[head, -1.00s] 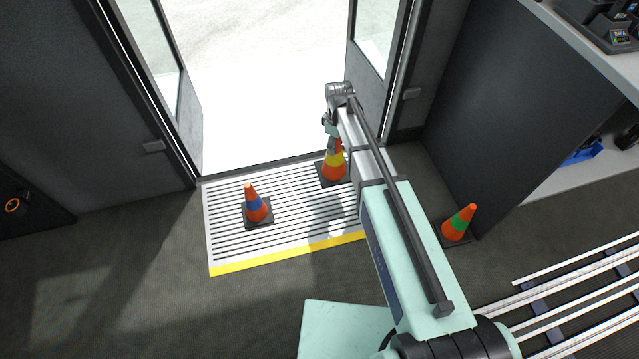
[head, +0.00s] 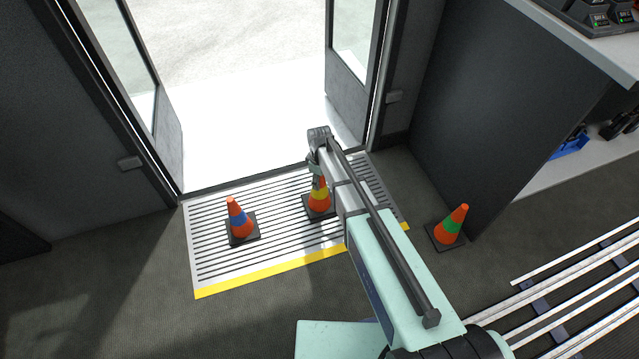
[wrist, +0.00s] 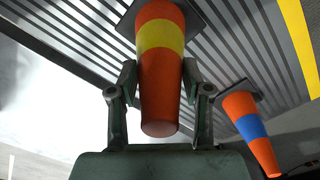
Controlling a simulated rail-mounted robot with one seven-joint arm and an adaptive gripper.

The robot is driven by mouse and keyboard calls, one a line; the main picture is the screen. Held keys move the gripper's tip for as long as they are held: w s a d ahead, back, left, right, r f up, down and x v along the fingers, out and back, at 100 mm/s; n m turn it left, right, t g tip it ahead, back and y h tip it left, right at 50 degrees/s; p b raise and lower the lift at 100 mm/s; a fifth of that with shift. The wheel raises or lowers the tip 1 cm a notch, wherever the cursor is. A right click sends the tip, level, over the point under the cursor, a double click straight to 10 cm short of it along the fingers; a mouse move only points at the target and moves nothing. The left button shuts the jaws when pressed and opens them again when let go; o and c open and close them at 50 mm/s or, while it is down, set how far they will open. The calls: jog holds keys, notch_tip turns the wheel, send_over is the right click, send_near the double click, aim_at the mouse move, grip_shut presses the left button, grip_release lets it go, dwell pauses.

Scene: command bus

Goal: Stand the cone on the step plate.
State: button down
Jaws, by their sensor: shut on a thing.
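My gripper (head: 317,177) is shut on the upper part of an orange cone with a yellow band (head: 319,203). In the wrist view the fingers (wrist: 160,95) press both sides of this cone (wrist: 161,75), and its dark square base points away from me. The cone is upright over the right part of the grooved step plate (head: 275,258), at or just above it; I cannot tell whether the base touches. A blue-banded cone (head: 240,224) stands on the plate to the left. It also shows in the wrist view (wrist: 250,128).
A green-banded cone (head: 451,226) stands on the dark floor right of the plate, beside a dark cabinet (head: 480,110). The open doorway (head: 260,120) lies behind the plate. Bare plate shows between the two cones on it. Metal rails (head: 580,290) run at lower right.

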jog(key=shift+f, duration=0.7)
jog(key=c, duration=0.5)
grip_release()
